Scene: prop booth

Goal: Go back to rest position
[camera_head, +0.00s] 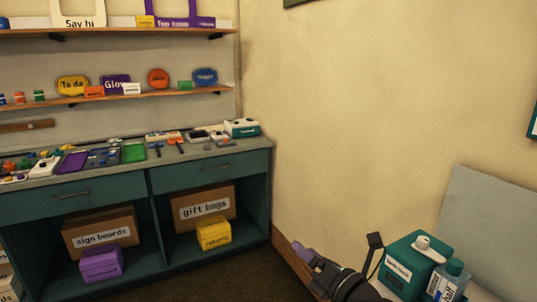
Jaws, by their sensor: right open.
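My right gripper (309,259) shows at the bottom of the head view, right of centre, on my dark arm that comes in from the lower edge. It is open, and I see nothing held in it. It is in front of the foot of the bare wall, left of a teal box (402,262) with a white label. My left gripper is not in view.
A teal cabinet (206,177) stands at left, its counter crowded with small items. Below are a "gift bags" box (203,202), a "sign boards" box (100,228), a purple box (101,263) and a yellow box (213,233). A bottle (446,282) stands beside the teal box.

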